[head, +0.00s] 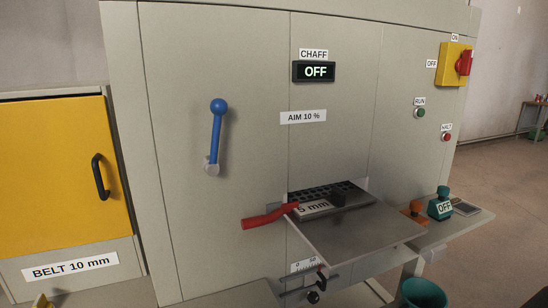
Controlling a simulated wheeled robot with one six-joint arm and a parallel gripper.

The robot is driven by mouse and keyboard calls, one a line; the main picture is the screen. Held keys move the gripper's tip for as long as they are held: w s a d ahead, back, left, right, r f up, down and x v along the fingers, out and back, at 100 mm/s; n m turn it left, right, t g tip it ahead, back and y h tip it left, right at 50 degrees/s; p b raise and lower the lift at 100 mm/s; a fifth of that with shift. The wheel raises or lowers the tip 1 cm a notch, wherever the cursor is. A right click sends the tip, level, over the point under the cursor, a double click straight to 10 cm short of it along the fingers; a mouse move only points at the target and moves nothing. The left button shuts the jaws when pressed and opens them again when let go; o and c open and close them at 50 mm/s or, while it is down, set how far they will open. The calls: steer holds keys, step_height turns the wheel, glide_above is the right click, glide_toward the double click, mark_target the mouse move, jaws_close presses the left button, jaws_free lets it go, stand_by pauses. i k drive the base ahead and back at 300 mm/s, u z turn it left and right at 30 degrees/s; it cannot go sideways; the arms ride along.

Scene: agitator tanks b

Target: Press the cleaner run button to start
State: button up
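The green run button (420,113) sits on the right part of the machine's grey front panel, below a small label reading RUN. It stands out from the panel, and nothing touches it. The chaff display (314,72) reads OFF. A yellow switch box with a red knob (464,64) is up and to the right of the button, with ON above and OFF to its left; I cannot tell which way the knob is set. A red halt button (447,137) is lower right of the run button. My gripper is not in view.
A blue-knobbed lever (216,135) and a red handle (270,217) stick out from the panel. An open metal tray (360,237) juts out below. A side shelf (462,232) holds orange and teal items. A yellow door (62,180) is at left. Floor at right is clear.

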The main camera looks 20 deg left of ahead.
mark_target(420, 112)
steer(key=u, duration=0.15)
steer(key=k, duration=0.1)
steer(key=z, duration=1.15)
steer(key=i, duration=5.95)
steer(key=u, duration=4.35)
steer(key=i, duration=0.55)
